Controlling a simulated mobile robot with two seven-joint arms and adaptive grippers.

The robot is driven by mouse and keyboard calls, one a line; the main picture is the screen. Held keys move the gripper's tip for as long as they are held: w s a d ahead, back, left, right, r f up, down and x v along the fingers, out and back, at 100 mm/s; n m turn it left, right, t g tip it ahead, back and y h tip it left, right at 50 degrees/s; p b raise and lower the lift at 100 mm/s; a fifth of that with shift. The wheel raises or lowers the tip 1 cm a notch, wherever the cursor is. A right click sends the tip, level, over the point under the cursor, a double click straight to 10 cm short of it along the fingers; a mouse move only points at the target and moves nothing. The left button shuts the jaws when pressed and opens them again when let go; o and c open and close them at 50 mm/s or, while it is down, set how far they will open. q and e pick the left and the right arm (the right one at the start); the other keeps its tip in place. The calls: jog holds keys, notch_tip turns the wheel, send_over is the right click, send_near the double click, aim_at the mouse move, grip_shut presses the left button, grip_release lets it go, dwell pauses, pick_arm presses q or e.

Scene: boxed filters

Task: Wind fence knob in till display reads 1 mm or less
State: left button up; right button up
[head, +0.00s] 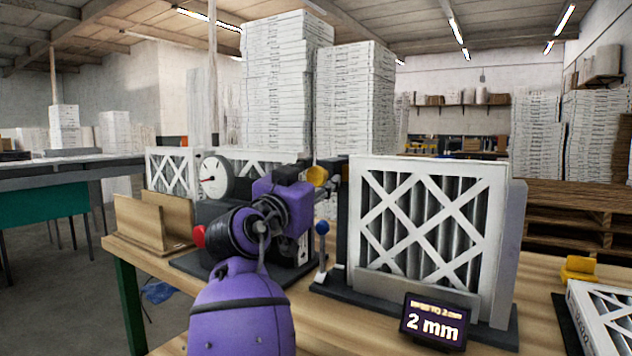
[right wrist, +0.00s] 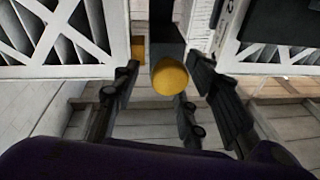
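The yellow fence knob (head: 318,176) sits left of a white-framed pleated filter (head: 430,215) that stands upright in a dark fixture. The display (head: 434,322) in front of the filter reads 2 mm in large figures; its small upper line is hard to read. My purple right arm reaches up to the knob, with its gripper (head: 330,175) at the knob. In the right wrist view the knob (right wrist: 170,77) shows between the open black fingers (right wrist: 165,68), with gaps on both sides. My left gripper is not in view.
A dial gauge (head: 216,177) and a red knob (head: 199,236) are left of my arm. A blue-topped lever (head: 322,228) stands just right of it. A wooden holder (head: 153,221) is at the bench's left. Another filter (head: 603,315) lies at the right edge.

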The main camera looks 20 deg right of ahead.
jog(key=shift+a, duration=0.1)
jog(key=shift+a, duration=0.1)
jog(key=v, duration=1.1)
jog(key=shift+s+a, duration=0.25)
jog(key=shift+s, duration=0.1)
jog(key=shift+f, duration=0.1)
